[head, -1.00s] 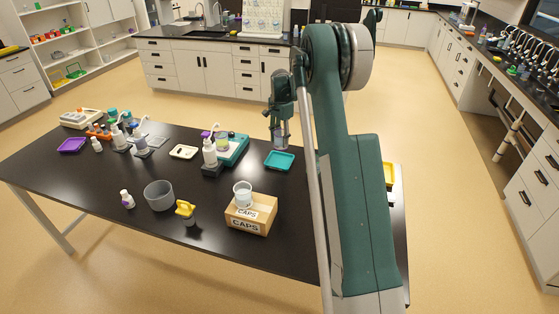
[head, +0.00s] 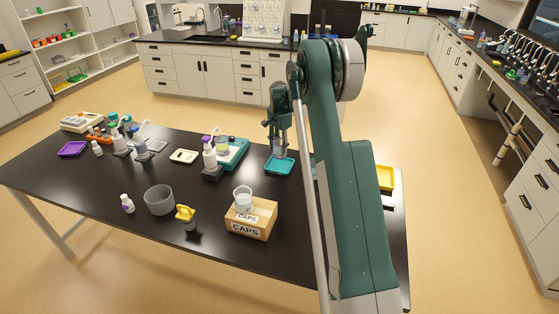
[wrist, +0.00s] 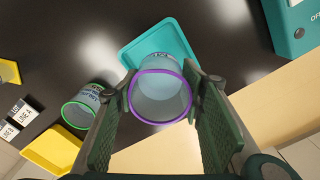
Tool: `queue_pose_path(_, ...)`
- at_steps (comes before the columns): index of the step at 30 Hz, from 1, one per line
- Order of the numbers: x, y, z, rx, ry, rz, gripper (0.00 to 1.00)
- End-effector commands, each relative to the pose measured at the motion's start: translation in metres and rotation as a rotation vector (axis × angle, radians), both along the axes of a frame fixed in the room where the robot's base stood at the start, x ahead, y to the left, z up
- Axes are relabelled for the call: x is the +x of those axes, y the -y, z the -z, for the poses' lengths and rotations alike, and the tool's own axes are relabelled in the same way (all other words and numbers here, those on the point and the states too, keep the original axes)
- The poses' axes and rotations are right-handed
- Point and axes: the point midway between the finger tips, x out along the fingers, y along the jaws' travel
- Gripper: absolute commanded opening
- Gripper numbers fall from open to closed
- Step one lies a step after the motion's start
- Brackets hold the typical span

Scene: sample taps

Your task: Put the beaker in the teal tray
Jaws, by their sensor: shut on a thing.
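A clear beaker with a purple rim (wrist: 160,97) is held upright between the two fingers of my gripper (wrist: 161,84). The beaker also shows in the head view (head: 280,148), below the gripper's body. The teal tray (head: 278,168) lies on the black table near its far edge. It also shows in the wrist view (wrist: 133,53), beneath and beyond the beaker. The beaker is over the tray and low; I cannot tell whether its base touches the tray floor.
A green-rimmed beaker (wrist: 83,107) stands left of the gripper in the wrist view, with a yellow tray (wrist: 48,149) near it. A teal device (head: 234,153) is left of the teal tray.

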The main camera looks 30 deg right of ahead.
Motion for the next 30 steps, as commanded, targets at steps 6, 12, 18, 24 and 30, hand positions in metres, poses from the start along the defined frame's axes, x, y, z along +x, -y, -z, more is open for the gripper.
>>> queue_pose_path(6, 0.000, 0.000, 0.025, 0.000, 0.000, 0.000, 0.25)
queue_pose_path(12, 0.000, 0.000, 0.030, 0.000, 0.000, 0.000, 0.25)
queue_pose_path(18, 0.000, 0.000, 0.030, 0.000, 0.000, 0.000, 0.25)
queue_pose_path(24, 0.000, 0.000, 0.041, 0.000, 0.000, 0.000, 0.25)
queue_pose_path(30, 0.000, 0.000, 0.061, 0.000, 0.000, 0.000, 0.25)
